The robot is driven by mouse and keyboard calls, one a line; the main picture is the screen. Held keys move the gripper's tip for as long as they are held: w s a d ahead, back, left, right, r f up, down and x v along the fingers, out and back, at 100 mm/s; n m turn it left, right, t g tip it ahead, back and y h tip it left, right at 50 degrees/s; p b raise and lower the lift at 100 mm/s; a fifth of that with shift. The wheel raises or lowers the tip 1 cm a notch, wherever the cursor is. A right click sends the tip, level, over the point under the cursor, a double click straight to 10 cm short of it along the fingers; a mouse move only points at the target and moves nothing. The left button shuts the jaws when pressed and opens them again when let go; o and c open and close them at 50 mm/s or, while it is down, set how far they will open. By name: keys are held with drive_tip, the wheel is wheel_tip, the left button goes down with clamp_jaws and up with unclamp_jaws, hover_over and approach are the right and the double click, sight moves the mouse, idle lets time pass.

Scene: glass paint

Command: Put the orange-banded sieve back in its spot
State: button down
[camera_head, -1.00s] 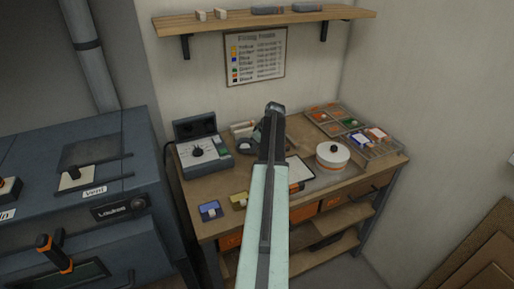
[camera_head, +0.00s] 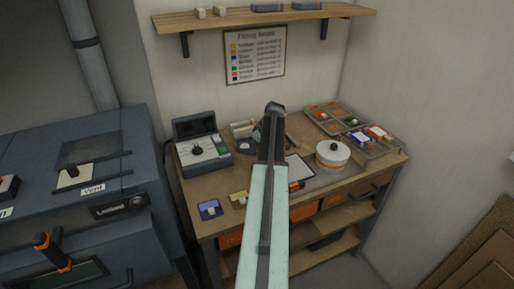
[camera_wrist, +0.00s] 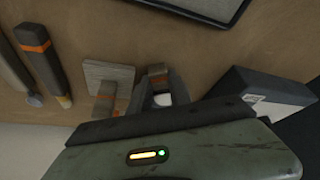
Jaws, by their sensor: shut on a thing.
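In the wrist view my gripper (camera_wrist: 160,92) is low over the wooden bench top, its two dark fingers closed around a small piece with an orange-brown band (camera_wrist: 157,72) and a pale part below it. I take this piece for the orange-banded sieve; most of it is hidden by the fingers and the gripper body. Just left of it is a grey-brown block (camera_wrist: 109,72) with a banded handle in front.
Dark orange-banded tools (camera_wrist: 42,55) lie at the left in the wrist view; a dark grey box (camera_wrist: 262,92) is at the right. A kiln-like cabinet is at left.

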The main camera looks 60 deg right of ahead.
drive_tip(key=shift+f, duration=0.15)
drive_tip(key=c, duration=1.1)
unclamp_jaws()
drive_tip(key=shift+c, duration=0.2)
drive_tip(key=p+v, duration=0.7)
drive_tip(key=shift+r, duration=0.4)
drive_tip(key=shift+s, duration=0.15)
